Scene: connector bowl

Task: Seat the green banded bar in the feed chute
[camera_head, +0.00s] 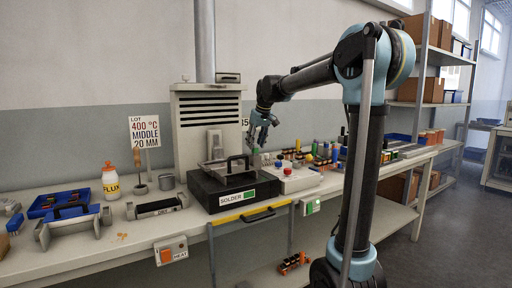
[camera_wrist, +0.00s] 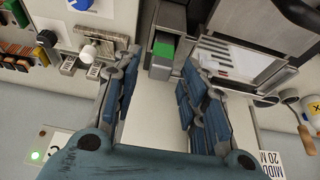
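My gripper (camera_head: 262,128) hangs above the bench beside the black solder unit (camera_head: 228,190). In the wrist view its two blue-padded fingers (camera_wrist: 160,62) stand apart with clear space between them. A grey block with a green patch (camera_wrist: 163,49) shows just beyond the fingertips, with no visible finger contact. It appears to be the green banded bar, but I cannot tell whether it stands in a grey channel-like part (camera_wrist: 166,16) or beside it. In the head view a small green-grey piece (camera_head: 256,156) shows below the gripper. The feed chute cannot be identified for certain.
A white box with a red button (camera_head: 290,178) stands right of the solder unit. Several coloured pieces (camera_head: 325,152) stand behind it. A flux bottle (camera_head: 110,182), a blue tray (camera_head: 62,203) and a grey holder (camera_head: 157,207) stand at left. A sign (camera_head: 145,132) stands behind.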

